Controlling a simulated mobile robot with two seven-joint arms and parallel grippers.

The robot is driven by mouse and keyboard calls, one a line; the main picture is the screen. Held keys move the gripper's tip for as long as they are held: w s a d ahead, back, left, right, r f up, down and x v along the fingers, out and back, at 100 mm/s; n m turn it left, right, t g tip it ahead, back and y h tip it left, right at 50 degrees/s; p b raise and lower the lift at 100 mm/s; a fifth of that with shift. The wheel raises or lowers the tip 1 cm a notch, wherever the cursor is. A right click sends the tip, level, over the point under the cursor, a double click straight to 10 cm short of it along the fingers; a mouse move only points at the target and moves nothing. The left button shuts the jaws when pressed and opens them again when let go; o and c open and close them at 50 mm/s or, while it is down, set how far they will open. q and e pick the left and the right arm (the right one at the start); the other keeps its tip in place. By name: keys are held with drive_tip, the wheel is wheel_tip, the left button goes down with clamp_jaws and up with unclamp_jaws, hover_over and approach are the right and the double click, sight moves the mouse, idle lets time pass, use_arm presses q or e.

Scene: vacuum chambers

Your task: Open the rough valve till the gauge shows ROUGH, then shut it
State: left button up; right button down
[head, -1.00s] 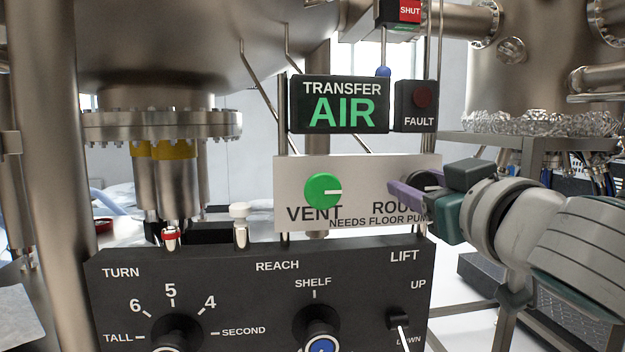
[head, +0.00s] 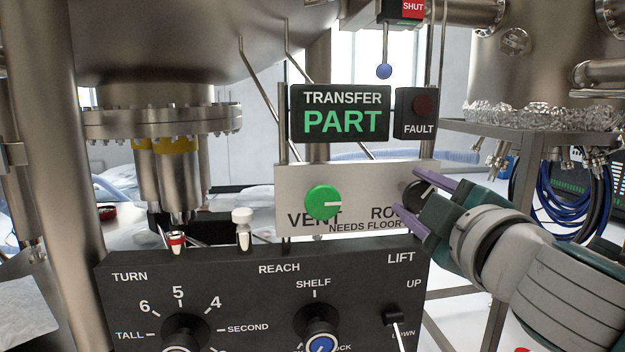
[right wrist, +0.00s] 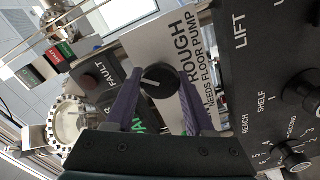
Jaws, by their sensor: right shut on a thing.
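The rough valve is a black round knob (head: 412,191) with a white mark, on the right of the pale valve plate (head: 360,181); its ROUGH label is partly hidden by my fingers. It also shows in the right wrist view (right wrist: 160,82). My right gripper (head: 409,190) has its purple fingers on either side of the knob, shut on it and tilted. The fingers also show in the right wrist view (right wrist: 160,88). My left gripper is not in view.
A green VENT knob (head: 323,202) sits left on the same plate. A dark FAULT box (head: 416,113) is beside the gauge, with a blue-tipped lever (head: 384,71) above. The black control panel (head: 255,300) with knobs and a LIFT switch (head: 394,316) lies below.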

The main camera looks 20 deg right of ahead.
drive_tip(key=n+p, duration=0.1)
drive_tip(key=n, duration=0.3)
drive_tip(key=shift+n, duration=0.3)
drive_tip(key=shift+f+n+p, duration=0.1)
drive_tip(key=shift+n+p, duration=0.6)
drive_tip(key=shift+n, duration=0.9)
drive_tip(key=shift+c, duration=1.3)
unclamp_jaws()
drive_tip(key=v, duration=1)
drive_tip(key=shift+b, duration=0.3)
